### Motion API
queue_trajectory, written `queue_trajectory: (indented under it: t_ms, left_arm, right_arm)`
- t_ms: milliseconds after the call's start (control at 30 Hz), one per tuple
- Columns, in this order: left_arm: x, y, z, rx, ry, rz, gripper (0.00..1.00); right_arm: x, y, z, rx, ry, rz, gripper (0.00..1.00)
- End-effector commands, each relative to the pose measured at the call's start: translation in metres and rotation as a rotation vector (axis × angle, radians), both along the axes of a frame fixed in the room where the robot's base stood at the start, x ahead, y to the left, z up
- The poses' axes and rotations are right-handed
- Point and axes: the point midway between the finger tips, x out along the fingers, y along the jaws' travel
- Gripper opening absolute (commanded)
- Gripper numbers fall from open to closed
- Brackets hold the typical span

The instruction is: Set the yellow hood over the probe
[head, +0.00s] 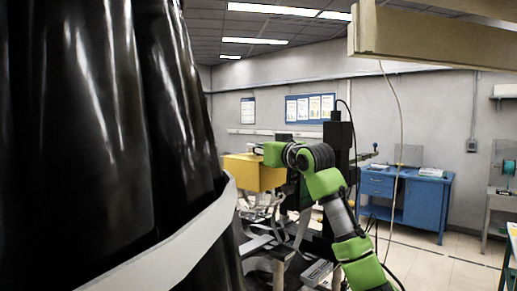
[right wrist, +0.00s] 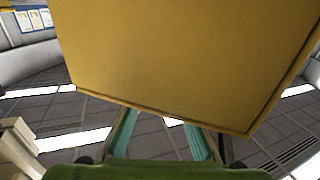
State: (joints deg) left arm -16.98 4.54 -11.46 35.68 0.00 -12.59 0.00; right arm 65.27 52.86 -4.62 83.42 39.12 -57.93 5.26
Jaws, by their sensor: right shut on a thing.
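The yellow hood (head: 253,173) is a boxy block in the middle of the head view, held up in the air beside the black column. My right gripper (head: 272,154) is shut on it at its upper right side. In the right wrist view the hood (right wrist: 190,60) fills the upper middle, with the two teal fingers of my right gripper (right wrist: 160,120) reaching to its lower edge. I cannot make out the probe; the hood, my arm and the dark shapes crowd that area. My left gripper is not in view.
A large glossy black bulk (head: 90,130) with a white band (head: 175,250) blocks the left of the head view. Pale beams (head: 430,38) hang at upper right. A blue cabinet (head: 425,208) stands against the back wall. Open floor (head: 440,268) lies at right.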

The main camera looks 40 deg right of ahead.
Motion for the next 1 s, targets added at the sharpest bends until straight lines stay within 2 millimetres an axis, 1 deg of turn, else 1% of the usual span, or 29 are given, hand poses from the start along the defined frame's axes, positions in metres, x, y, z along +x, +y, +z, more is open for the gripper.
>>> queue_trajectory:
  t_ms: [33, 200, 400, 600, 1000]
  left_arm:
    - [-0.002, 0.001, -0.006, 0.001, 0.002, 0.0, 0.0]
    - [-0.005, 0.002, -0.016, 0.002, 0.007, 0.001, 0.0]
    - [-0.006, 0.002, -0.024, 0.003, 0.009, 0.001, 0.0]
    - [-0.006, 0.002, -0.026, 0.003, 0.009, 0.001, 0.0]
    - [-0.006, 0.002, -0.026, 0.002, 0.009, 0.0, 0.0]
  right_arm:
    - [0.0, 0.0, -0.007, 0.0, -0.001, 0.0, 0.0]
    - [0.0, 0.0, -0.02, 0.0, -0.001, -0.001, 0.0]
    - [0.0, 0.0, -0.03, 0.0, -0.002, -0.001, 0.0]
    - [0.0, 0.0, -0.033, 0.0, -0.002, -0.001, 0.0]
    - [0.0, -0.001, -0.034, 0.0, -0.001, -0.001, 0.0]
